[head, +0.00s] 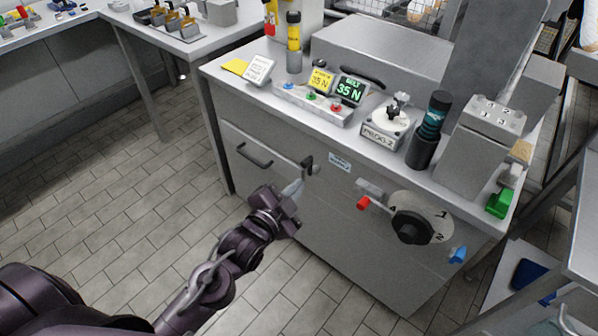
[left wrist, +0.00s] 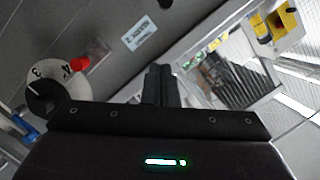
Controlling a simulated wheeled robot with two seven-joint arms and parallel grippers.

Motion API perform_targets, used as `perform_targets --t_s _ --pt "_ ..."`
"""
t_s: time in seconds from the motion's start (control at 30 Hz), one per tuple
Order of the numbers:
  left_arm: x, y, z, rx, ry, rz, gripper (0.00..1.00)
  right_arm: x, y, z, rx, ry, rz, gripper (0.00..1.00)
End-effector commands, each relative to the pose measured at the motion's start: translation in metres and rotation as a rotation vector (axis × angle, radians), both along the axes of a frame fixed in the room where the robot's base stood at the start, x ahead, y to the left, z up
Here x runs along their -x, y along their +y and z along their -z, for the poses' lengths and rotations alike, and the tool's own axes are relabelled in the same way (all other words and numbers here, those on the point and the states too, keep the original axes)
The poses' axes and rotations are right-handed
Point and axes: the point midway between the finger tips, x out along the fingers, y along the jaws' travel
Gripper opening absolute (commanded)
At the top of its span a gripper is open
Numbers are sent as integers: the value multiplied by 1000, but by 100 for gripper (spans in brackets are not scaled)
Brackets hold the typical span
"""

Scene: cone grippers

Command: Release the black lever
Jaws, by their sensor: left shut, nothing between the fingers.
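The black lever (head: 307,165) is on the front of the grey cabinet, near the top, right of the drawer handle, in the head view. My left gripper (head: 294,186) is just below and in front of it, fingers pointing up towards it. A small gap seems to lie between fingertips and lever, but contact cannot be ruled out from this angle. In the left wrist view the two dark fingers (left wrist: 161,84) are together with nothing between them. The lever cannot be made out clearly there. My right gripper is not in view.
A dial with a black knob (head: 411,227), a red handle (head: 363,203) and a blue handle (head: 458,255) are on the cabinet front to the right. A drawer handle (head: 254,155) sticks out at left. Open tiled floor (head: 150,200) lies left of the cabinet.

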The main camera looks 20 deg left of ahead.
Motion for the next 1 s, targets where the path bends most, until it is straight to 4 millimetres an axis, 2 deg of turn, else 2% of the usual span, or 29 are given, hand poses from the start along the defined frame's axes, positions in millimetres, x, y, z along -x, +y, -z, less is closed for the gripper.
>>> perform_targets --t_s 0.1,0.47,0.67,1.0 --pt "0 -1 -5 -3 -10 2 0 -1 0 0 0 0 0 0" --pt "-5 -1 -4 -2 -10 1 0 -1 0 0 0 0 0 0" --pt "-33 -6 1 -1 -12 1 0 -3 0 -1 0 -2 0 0" --pt "-102 -19 13 0 -10 2 0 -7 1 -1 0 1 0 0"
